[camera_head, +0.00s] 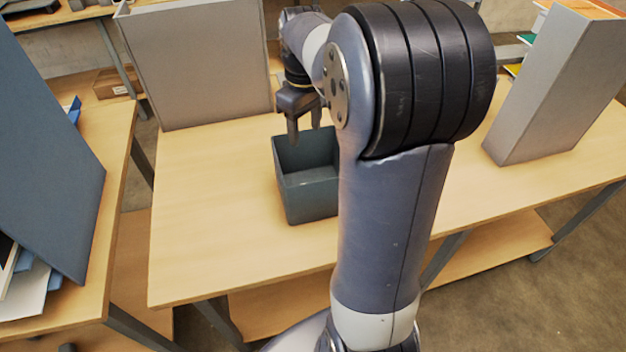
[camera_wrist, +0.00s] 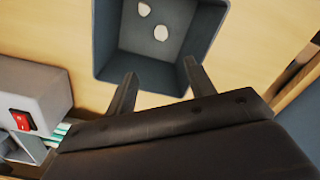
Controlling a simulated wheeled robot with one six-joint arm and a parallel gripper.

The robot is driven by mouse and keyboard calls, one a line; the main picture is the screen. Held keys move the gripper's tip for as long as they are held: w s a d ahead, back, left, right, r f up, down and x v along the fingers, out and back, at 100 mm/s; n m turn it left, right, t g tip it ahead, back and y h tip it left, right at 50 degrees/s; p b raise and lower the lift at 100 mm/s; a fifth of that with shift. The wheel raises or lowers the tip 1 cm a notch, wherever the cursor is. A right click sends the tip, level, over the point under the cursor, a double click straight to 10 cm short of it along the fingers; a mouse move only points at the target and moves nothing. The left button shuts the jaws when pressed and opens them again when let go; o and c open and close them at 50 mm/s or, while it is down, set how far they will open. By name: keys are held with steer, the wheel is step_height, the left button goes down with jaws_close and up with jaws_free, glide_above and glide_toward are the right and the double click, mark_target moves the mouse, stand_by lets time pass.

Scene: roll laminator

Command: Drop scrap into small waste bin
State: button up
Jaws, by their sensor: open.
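A small dark grey waste bin (camera_head: 307,205) stands upright on the wooden table, partly hidden behind my arm in the head view. My gripper (camera_head: 304,128) is above the bin's back edge. In the wrist view the bin (camera_wrist: 105,52) is at the top, and two small whitish pieces of scrap, one (camera_wrist: 161,33) and another (camera_wrist: 144,9), lie on its floor. My gripper (camera_wrist: 160,78) is open with its two fingers apart and nothing between them. Its fingertips overlap the near rim of the bin in this view.
The table (camera_head: 215,240) is clear left of the bin. A tall grey panel or box (camera_head: 200,65) stands behind it, and a grey holder (camera_head: 555,85) stands at the right. A grey device with a red switch (camera_wrist: 22,120) shows at the left of the wrist view.

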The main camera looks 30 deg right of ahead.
step_height(320, 180, up, 6)
steer(key=shift+r, duration=0.25)
steer(key=shift+f, duration=0.15)
step_height(320, 180, down, 10)
steer(key=p, duration=0.1)
step_height(320, 180, up, 5)
steer(key=p, duration=0.4)
steer(key=shift+f, duration=0.1)
stand_by(0.4)
